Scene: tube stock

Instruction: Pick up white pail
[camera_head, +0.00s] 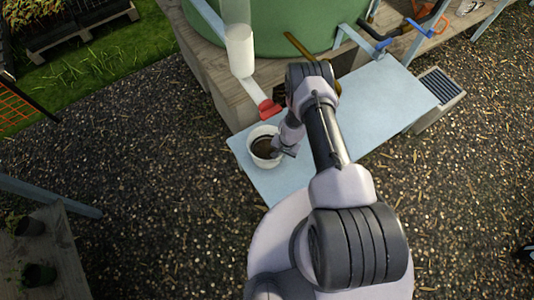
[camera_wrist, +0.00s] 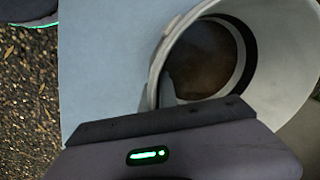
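The white pail (camera_head: 253,151) stands upright at the left end of the light blue board, with dark brown contents inside. In the wrist view the pail (camera_wrist: 283,62) fills the upper right, seen from above with its near side hidden behind my gripper body. My gripper (camera_head: 277,151) is at the pail's right side, at rim height. A narrow grey finger tip (camera_wrist: 167,90) shows at the pail's rim in the wrist view. The other finger is hidden, so I cannot tell whether the fingers are open or pressing on the rim.
The light blue board (camera_head: 386,98) lies beside a wooden platform (camera_head: 222,82) carrying a large green tank (camera_head: 290,22). A white pipe (camera_head: 239,50) and red part (camera_head: 268,108) are close behind the pail. A grey slatted box (camera_head: 440,88) stands right. Gravel lies left.

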